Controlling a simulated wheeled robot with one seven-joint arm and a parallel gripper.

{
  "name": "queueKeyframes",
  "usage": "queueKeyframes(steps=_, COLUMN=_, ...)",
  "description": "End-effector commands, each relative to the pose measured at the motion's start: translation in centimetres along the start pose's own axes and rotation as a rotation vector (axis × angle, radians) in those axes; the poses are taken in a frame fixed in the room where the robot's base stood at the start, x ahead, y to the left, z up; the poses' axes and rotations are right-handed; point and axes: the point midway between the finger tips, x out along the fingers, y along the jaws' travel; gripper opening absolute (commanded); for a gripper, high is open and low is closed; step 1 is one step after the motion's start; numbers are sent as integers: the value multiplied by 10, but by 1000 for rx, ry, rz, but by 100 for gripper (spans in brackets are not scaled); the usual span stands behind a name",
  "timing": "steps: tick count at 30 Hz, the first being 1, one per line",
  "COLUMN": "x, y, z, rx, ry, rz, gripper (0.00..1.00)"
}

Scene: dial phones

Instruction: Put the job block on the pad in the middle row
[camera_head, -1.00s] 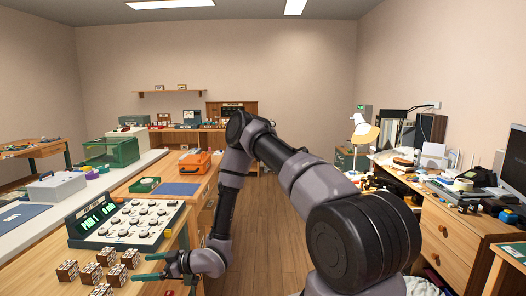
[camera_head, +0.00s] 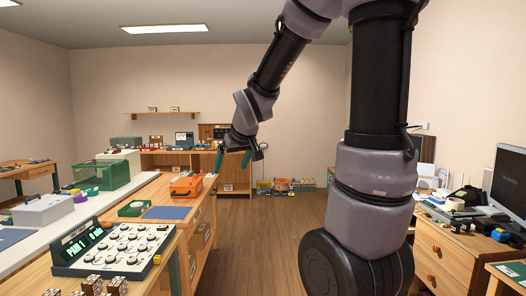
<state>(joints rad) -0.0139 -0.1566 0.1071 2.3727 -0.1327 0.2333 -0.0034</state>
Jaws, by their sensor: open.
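Several small brown blocks with pale markings (camera_head: 92,284) stand at the bottom left, partly cut off by the frame edge; I cannot tell which is the job block. Behind them is a console (camera_head: 118,248) with rows of round white pads or dials and a lit green display that seems to read "PAIR 1"; I cannot tell which pad is meant. My gripper (camera_head: 232,161) hangs high in mid-picture, its green fingers apart and pointing down, with nothing between them. It is well away from the blocks and the console.
On the wooden bench, a blue mat (camera_head: 166,213), a green tray (camera_head: 136,208) and an orange case (camera_head: 186,186) lie beyond the console. A cluttered wooden desk (camera_head: 448,250) stands at the right. The floor (camera_head: 262,235) between is clear.

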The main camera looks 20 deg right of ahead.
Motion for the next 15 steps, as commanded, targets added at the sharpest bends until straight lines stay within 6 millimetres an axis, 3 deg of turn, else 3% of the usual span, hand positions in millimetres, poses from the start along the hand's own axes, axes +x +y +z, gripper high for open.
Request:
queueKeyframes(steps=1, x=-29, y=6, z=6, rx=61, ry=-1, rz=11, gripper=97)
queueKeyframes(steps=6, x=-107, y=12, z=44, rx=285, ry=-50, rz=0, gripper=97)
queueKeyframes(steps=10, x=-151, y=5, z=75, rx=422, ry=-82, rz=-41, gripper=97)
queueKeyframes(steps=15, x=-181, y=-4, z=99, rx=521, ry=-110, rz=-89, gripper=100)
